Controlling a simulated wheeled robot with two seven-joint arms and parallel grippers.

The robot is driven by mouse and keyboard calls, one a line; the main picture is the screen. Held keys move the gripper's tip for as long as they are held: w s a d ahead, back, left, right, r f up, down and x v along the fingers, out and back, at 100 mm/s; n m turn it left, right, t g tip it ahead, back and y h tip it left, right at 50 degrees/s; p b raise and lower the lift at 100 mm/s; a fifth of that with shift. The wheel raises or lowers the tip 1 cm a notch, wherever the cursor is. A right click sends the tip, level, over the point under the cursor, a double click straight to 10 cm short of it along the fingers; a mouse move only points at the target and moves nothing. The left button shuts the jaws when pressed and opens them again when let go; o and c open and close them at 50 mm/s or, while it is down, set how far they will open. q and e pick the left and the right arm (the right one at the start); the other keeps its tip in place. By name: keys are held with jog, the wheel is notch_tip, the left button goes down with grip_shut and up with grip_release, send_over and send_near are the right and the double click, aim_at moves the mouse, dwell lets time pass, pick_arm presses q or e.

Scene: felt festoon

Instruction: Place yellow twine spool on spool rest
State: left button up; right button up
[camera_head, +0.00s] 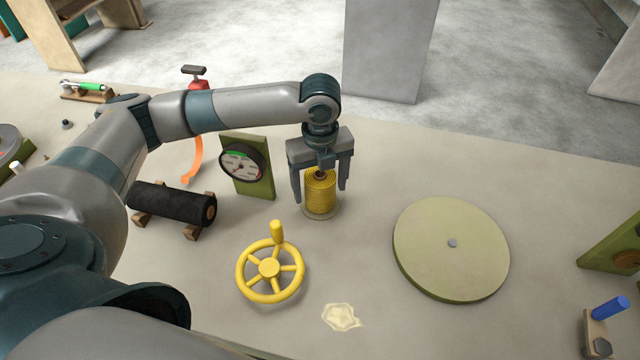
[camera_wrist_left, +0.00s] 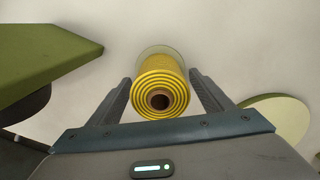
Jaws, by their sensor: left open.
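The yellow twine spool (camera_head: 320,192) stands upright on a thin pale round disc (camera_head: 321,213) on the table, which may be the spool rest. In the left wrist view the spool (camera_wrist_left: 160,80) shows end-on, with a dark hole in its core and part of the pale disc (camera_wrist_left: 163,50) behind it. My left gripper (camera_head: 321,188) points down over the spool, with one open finger on each side. In the left wrist view the gripper (camera_wrist_left: 160,82) shows gaps between both fingers and the spool. My right gripper is in neither view.
A green gauge panel (camera_head: 262,185) stands close left of the spool. A yellow handwheel (camera_head: 269,268) is in front, and a large green disc (camera_head: 450,265) lies to the right. A black roll (camera_head: 172,203) lies on wooden supports at left. Bare table separates spool and green disc.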

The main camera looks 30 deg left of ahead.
pick_arm(q)
notch_tip(320, 180, up, 6)
jog(key=shift+w+r+b, duration=0.1)
jog(key=shift+b, duration=0.65)
notch_tip(320, 180, up, 5)
jog(key=shift+b, duration=0.4)
jog(key=shift+r, duration=0.55)
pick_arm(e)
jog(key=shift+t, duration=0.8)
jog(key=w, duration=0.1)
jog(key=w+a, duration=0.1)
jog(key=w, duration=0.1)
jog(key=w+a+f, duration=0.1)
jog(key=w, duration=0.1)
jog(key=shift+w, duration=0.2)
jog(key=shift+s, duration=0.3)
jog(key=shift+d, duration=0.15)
